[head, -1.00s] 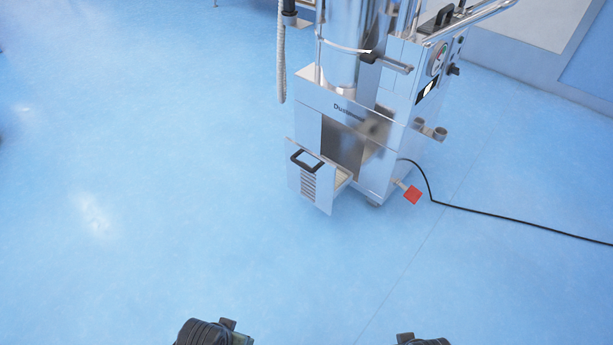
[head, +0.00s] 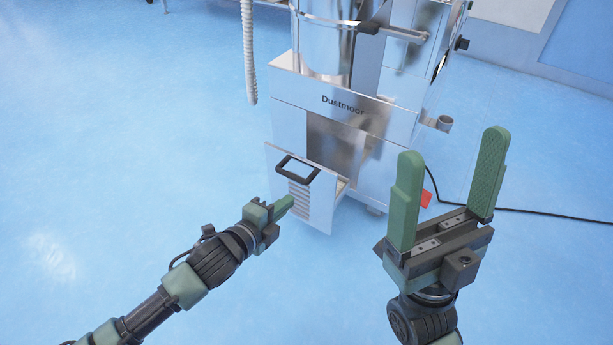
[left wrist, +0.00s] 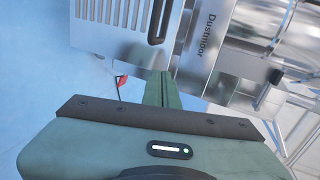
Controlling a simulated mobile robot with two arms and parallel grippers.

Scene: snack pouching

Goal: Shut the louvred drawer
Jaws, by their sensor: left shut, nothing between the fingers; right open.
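The louvred drawer (head: 308,198) is pulled out from the lower front of the shiny metal Dustmoor machine (head: 340,105). Its front has a black handle (head: 297,169) and slots below it. My left gripper (head: 286,204) is shut and empty, its fingertips close to the slotted front; I cannot tell whether they touch it. In the left wrist view the shut fingers (left wrist: 162,90) point at the drawer front (left wrist: 118,30), which shows its slots and handle. My right gripper (head: 451,190) is open and empty, raised at the right, with its fingers pointing up.
A red pedal (head: 426,199) sits at the machine's right base. A black cable (head: 550,214) runs across the floor to the right. A pale hose (head: 248,55) hangs at the machine's left. The blue floor (head: 110,130) at left is clear.

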